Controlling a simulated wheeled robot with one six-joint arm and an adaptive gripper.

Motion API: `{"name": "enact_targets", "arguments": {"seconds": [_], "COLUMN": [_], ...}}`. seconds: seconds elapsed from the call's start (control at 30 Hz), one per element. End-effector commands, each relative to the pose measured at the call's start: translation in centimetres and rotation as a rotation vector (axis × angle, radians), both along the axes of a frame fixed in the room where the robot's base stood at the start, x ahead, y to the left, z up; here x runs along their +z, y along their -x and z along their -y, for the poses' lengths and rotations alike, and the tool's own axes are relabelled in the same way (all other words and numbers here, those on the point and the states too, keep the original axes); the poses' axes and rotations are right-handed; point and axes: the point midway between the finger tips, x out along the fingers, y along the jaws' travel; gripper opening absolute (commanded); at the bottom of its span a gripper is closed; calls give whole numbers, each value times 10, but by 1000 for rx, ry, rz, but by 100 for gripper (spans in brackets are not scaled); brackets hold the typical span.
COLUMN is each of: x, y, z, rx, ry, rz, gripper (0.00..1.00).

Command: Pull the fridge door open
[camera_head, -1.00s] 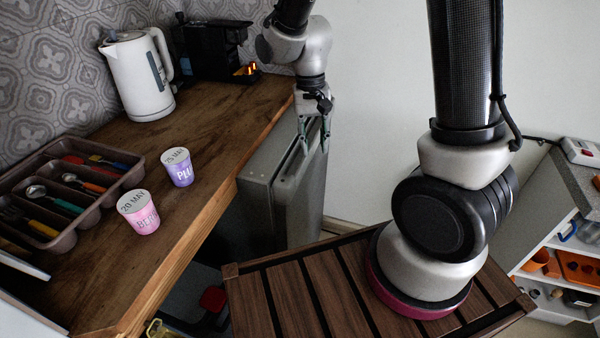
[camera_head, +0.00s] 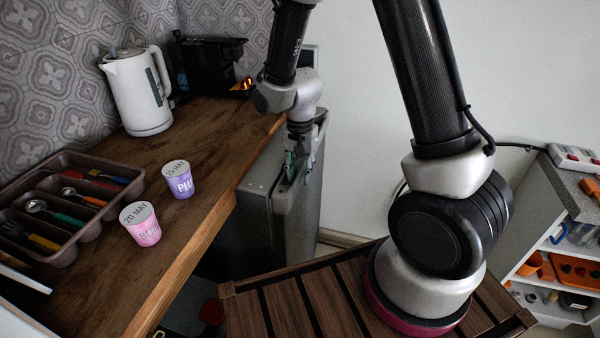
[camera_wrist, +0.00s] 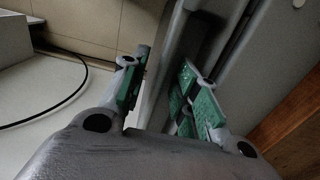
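The grey fridge door (camera_head: 298,212) stands upright below the right edge of the wooden counter. In the head view I cannot tell whether it is ajar. My gripper (camera_head: 300,170) points down at the top edge of the door, by a dark slot there. In the wrist view my gripper (camera_wrist: 160,95) has its green-padded fingers apart. A grey strip of the door (camera_wrist: 165,65) shows between them, with the right finger at a dark recess. Contact with the door is hard to tell.
The counter (camera_head: 215,175) holds a white kettle (camera_head: 137,92), a black coffee machine (camera_head: 208,62), two yogurt cups (camera_head: 178,180) and a cutlery tray (camera_head: 75,225). A white wall (camera_head: 365,110) is behind the door. A shelf unit (camera_head: 540,200) stands at the right.

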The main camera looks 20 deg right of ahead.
Motion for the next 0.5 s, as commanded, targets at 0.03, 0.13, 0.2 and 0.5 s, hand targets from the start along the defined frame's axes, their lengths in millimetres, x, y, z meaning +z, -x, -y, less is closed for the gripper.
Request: {"name": "enact_targets", "arguments": {"seconds": [0.03,0.13,0.2,0.5], "x": [-3,-6,-6,-6], "y": [0,0,0,0], "z": [0,0,0,0], "rx": [0,0,0,1], "ry": [0,-1,0,0], "rz": [0,1,1,1], "gripper": [30,30,30,0]}}
